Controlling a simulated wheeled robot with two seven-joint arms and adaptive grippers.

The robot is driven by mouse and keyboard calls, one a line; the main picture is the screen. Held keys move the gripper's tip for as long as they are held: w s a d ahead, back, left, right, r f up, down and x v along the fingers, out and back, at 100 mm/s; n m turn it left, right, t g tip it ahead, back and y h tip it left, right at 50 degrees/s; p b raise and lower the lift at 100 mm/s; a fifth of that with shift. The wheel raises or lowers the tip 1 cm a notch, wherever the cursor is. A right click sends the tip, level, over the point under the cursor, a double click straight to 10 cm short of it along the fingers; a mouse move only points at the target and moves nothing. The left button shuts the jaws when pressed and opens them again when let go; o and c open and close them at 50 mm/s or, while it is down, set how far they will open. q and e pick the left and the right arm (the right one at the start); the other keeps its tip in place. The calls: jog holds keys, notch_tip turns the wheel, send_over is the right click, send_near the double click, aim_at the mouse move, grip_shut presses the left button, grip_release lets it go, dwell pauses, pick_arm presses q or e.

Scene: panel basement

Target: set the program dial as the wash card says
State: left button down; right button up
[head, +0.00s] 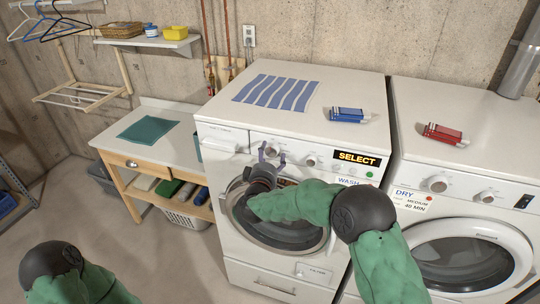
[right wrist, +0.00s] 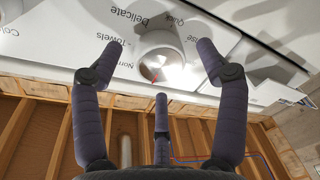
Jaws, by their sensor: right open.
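The washer (head: 225,162) has a program dial (head: 271,151), mostly hidden by my right gripper (head: 268,157) in the head view. In the right wrist view the white dial (right wrist: 160,62) shows a small red mark low on its face. Printed words around it include Delicate, Quick and Towels, upside down. My right gripper (right wrist: 160,50) is open, its fingers spread on both sides of the dial, with no clear contact. The wash card (head: 352,181) is on the washer front, its lower part hidden by my right arm. My left gripper is out of view.
The washer display (head: 357,159) reads SELECT. A second knob (head: 311,160) sits right of the dial. The dryer (head: 470,130) with its dry card (head: 412,200) stands at right. Blue (head: 349,114) and red (head: 445,134) boxes lie on the machine tops. A wooden table (head: 150,150) is at left.

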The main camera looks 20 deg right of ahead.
jog(key=shift+w+d, duration=0.15)
jog(key=shift+w, duration=0.2)
jog(key=shift+c, duration=0.3)
jog(key=c, duration=1.1)
